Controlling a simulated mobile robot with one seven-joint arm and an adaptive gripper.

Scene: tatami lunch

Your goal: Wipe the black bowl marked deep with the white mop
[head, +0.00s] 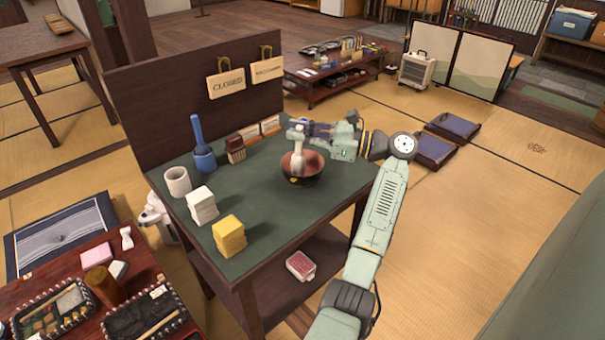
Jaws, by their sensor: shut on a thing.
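The black bowl (301,182) stands upright on the green-topped table, right of its middle. Its inside is reddish and a small yellow mark shows on its outer side; I cannot read any word on it. My gripper (297,133) is above the bowl, shut on the white mop (298,158). The mop points down, and its lower end is inside the bowl's rim. I cannot tell for sure whether it touches the bowl's inner wall or bottom. Part of the bowl's inside is hidden behind the mop.
On the green-topped table (262,224) are a blue mop in a blue holder (204,158), a white cup (178,181), a white stack (201,205), a yellow stack (229,236) and a brown block holder (236,150). An upright dark panel (170,105) stands behind. The table's front right is clear.

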